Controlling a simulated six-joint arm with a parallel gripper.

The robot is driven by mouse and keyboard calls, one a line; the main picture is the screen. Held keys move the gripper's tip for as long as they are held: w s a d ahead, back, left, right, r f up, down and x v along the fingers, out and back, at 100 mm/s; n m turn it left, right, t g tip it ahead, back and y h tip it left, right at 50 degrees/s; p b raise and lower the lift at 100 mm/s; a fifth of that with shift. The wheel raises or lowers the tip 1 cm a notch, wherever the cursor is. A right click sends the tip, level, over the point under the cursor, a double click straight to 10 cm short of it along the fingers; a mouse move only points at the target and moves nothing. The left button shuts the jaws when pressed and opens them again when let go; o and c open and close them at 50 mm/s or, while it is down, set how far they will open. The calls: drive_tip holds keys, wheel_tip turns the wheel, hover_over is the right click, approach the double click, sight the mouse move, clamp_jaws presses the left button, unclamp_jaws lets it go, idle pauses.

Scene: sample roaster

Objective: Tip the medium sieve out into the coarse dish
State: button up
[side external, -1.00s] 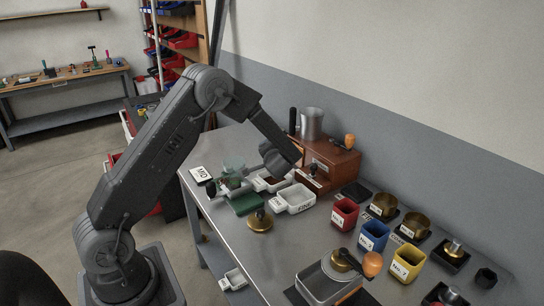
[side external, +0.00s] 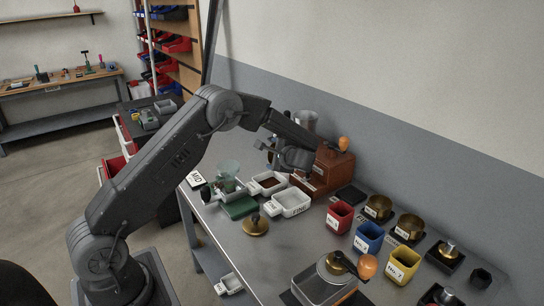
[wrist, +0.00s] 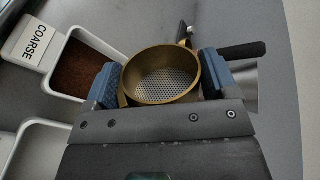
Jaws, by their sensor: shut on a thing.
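My gripper (wrist: 160,72) is shut on a brass sieve (wrist: 160,75), with its blue fingers on either side of the rim. The sieve's perforated bottom shows bare, with no grounds visible on it. The white coarse dish (wrist: 64,82), labelled COARSE, lies to the left of the sieve in the wrist view and holds dark brown grounds. In the side view my gripper (side external: 290,157) is above and just behind a white dish with brown contents (side external: 268,183). The sieve cannot be made out there.
A white dish marked FINE (side external: 291,203) stands in front. Two brass sieves (side external: 379,207) and red, blue and yellow cups (side external: 369,237) stand to the right.

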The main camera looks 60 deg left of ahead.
drive_tip(key=m+g, duration=0.1)
drive_tip(key=w+m+g+y, duration=0.1)
drive_tip(key=m, duration=0.2)
drive_tip(key=shift+w+d+m+g+y, duration=0.25)
drive_tip(key=shift+w+m+g+y, duration=0.05)
drive_tip(key=shift+m+g+y, duration=0.1)
drive_tip(key=shift+w+m+y, duration=0.1)
drive_tip(key=shift+m+y, duration=0.2)
drive_tip(key=shift+m, duration=0.2)
drive_tip(key=m+y, duration=0.1)
drive_tip(key=m, duration=0.1)
drive_tip(key=f+m+g+y, duration=0.1)
drive_tip(key=m, duration=0.1)
drive_tip(key=shift+w+m, duration=0.1)
drive_tip(key=shift+m, duration=0.3)
drive_tip(key=shift+d, duration=0.1)
